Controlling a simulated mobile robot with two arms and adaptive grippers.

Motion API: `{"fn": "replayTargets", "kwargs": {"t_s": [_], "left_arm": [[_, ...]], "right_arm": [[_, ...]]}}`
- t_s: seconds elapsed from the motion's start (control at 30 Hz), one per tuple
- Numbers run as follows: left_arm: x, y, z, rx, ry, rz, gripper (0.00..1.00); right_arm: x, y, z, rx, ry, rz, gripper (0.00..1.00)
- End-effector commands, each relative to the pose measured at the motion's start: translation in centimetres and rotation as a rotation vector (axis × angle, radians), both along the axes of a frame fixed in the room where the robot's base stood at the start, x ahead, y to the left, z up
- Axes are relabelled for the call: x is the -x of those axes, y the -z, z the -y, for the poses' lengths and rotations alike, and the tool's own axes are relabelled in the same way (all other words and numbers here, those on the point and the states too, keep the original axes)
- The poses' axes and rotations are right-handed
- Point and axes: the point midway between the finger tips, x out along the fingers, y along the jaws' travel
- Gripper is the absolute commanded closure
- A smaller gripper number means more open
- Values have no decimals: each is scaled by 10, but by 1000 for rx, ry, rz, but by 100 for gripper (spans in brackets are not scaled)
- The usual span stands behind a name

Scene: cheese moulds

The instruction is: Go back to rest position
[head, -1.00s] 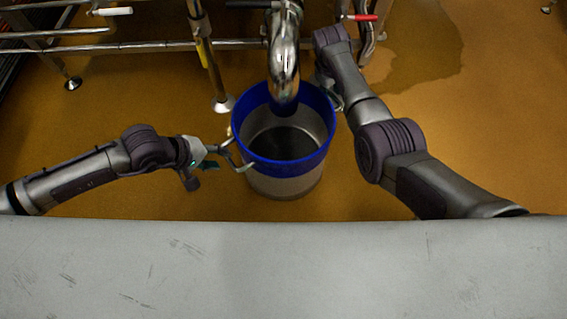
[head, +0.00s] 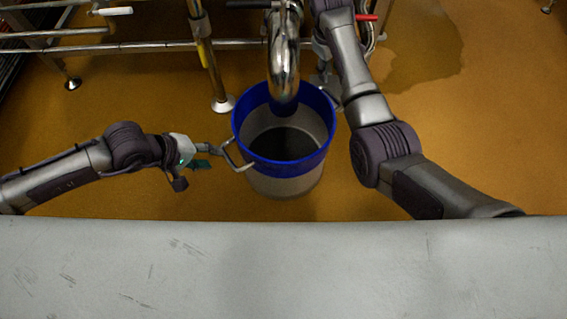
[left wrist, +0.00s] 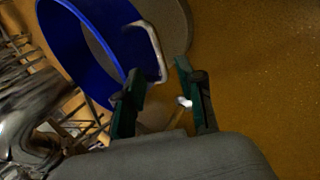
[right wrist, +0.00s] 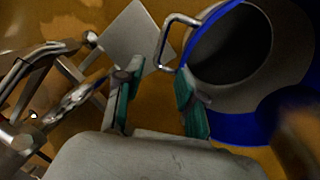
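A white bucket with a blue rim band (head: 284,178) stands upright on the floor, its rear rim under the steel pipe's end. My left gripper (head: 206,150) is just left of the bucket's left handle (head: 236,157). In the left wrist view it is open (left wrist: 163,85), and the handle (left wrist: 157,50) shows beyond the fingertips, apparently not held. My right gripper is mostly hidden by my arm in the head view, behind the bucket's right side. In the right wrist view it is open and empty (right wrist: 155,82), with the other handle (right wrist: 165,45) beyond the fingers.
The curved steel pipe (head: 285,60) hangs over the bucket. Steel legs and rails (head: 140,46) run along the back, with a red valve lever (head: 361,17) and a white one (head: 112,11). A pale grey surface (head: 280,270) fills the front. Floor is free on both sides.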

Motion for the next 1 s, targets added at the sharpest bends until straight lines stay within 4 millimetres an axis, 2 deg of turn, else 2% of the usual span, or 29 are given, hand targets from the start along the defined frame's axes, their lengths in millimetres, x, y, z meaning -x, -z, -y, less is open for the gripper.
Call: {"fn": "replayTargets", "kwargs": {"t_s": [0.17, 0.73, 0.77, 0.87, 0.97, 1.0], "left_arm": [[0, 0, 0, 0, 0, 0, 62], [1, -1, 3, 9, -4, -7, 62], [3, -2, 6, 21, -8, -17, 62], [17, -10, 32, 120, -51, -110, 62], [46, -32, 79, 306, -134, -310, 62], [60, -46, 101, 395, -174, -418, 62]], "right_arm": [[1, -9, -2, 0, 0, 0, 62], [1, -9, -1, -2, 0, 6, 62], [0, -8, -1, -5, 1, 17, 62], [-10, -6, -2, -32, 0, 109, 62], [-28, -7, -4, -88, 0, 296, 62], [-35, -11, -6, -119, 0, 391, 62]]}}
